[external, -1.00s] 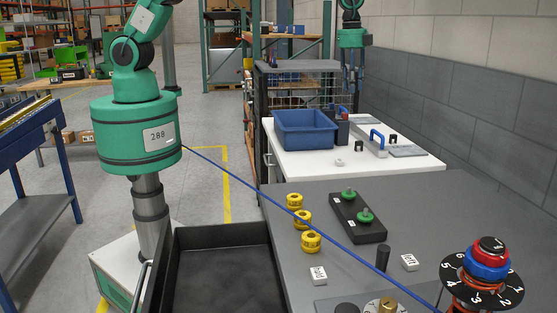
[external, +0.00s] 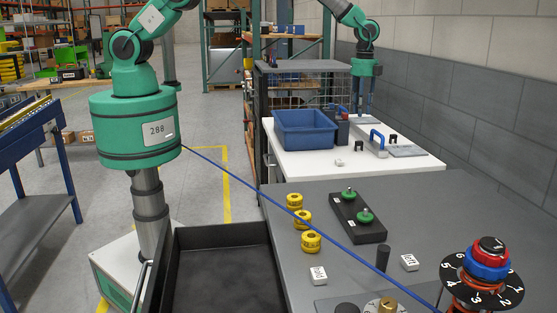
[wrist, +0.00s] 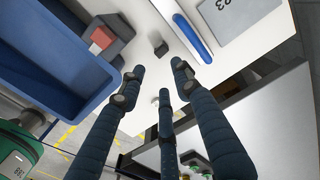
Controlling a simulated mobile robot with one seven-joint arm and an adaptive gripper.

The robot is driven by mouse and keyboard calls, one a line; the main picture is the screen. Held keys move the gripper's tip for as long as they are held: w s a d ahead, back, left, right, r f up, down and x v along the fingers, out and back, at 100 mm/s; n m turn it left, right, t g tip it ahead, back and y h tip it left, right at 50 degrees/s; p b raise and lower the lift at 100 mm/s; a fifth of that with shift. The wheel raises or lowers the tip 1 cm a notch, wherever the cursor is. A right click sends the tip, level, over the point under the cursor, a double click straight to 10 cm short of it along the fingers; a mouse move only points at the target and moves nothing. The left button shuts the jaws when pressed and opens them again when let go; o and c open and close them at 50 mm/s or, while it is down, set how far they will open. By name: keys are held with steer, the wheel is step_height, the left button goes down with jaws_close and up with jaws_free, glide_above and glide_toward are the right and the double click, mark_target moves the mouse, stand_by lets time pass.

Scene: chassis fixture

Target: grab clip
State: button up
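Two small black clip-like pieces stand on the white table: one (external: 359,146) left of the blue-handled block and one (external: 393,140) right of it. I cannot tell which is the task's clip. One small black piece (wrist: 160,48) shows in the wrist view, beyond the fingertips. My gripper (external: 364,112) hangs above the back of the white table, fingers pointing down. In the wrist view my gripper's (wrist: 158,74) three dark fingers are spread apart with nothing between them. It touches neither black piece.
A blue bin (external: 305,130) and a dark container (external: 336,131) stand left on the white table (external: 310,167). A blue-handled block (external: 377,146) and grey plates (external: 407,151) lie to the right. The near grey bench holds yellow rings (external: 311,242) and a black block with green knobs (external: 358,222).

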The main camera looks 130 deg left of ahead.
glide_above(359, 142)
steer(key=shift+s+a+f, duration=0.15)
steer(key=shift+a+f, duration=0.05)
steer(key=shift+f, duration=1.95)
steer(key=shift+s+a+f, duration=0.1)
steer(key=shift+a+f, duration=0.05)
steer(key=shift+f, duration=2)
steer(key=shift+f, duration=0.15)
steer(key=shift+w+a+f+p, duration=0.1)
steer(key=shift+f+p, duration=0.2)
steer(key=shift+f, duration=2.1)
steer(key=c, duration=0.7)
